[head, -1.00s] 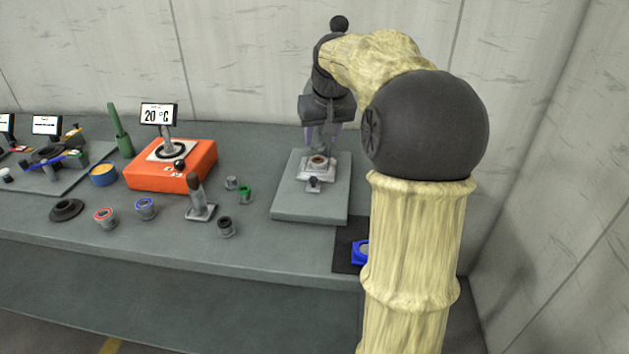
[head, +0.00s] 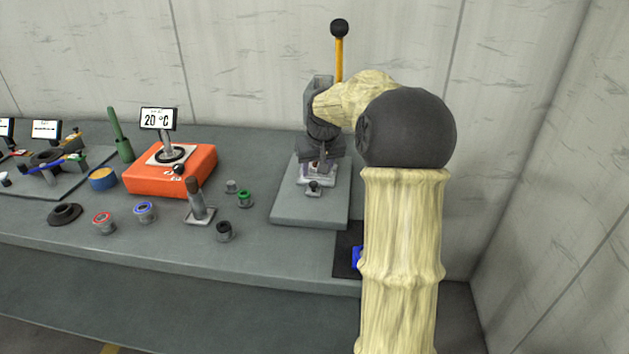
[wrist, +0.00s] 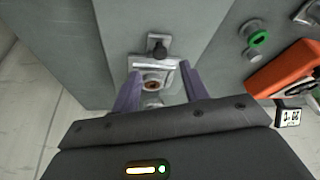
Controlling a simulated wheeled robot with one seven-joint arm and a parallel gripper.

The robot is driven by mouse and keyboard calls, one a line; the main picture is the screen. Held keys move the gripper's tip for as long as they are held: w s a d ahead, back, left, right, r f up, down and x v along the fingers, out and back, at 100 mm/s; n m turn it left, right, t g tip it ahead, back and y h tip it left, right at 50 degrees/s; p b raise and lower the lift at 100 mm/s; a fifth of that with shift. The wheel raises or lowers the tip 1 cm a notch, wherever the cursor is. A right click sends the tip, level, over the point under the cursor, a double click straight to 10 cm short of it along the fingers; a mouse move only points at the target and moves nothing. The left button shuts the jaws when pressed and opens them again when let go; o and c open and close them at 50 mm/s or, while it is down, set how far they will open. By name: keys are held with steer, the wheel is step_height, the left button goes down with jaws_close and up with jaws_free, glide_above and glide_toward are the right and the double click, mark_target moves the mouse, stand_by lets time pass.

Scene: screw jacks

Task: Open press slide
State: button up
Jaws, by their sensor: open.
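The press slide (head: 313,181) is a light metal plate on the press's grey base (head: 300,211), with a dark knob (head: 313,187) at its near side. In the wrist view the slide (wrist: 170,64) carries a copper-coloured ring (wrist: 152,84), and its knob (wrist: 157,48) is near the top. My gripper (wrist: 160,72) is open, with one purple finger on each side of the slide and nothing held. In the head view my gripper (head: 322,168) is low over the slide and hides its rear part. I cannot tell whether the fingers touch it.
The press's yellow lever (head: 339,62) stands upright with a black ball on top. To the left are an orange heater (head: 185,178), a grey stamp-like tool (head: 197,205) and several small cups. A dark mat (head: 347,243) with a blue item lies at the front right.

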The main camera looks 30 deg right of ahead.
mark_target(313, 183)
steer(key=x, duration=0.6)
steer(key=shift+f, duration=0.1)
jaws_close()
steer(key=shift+a, duration=0.1)
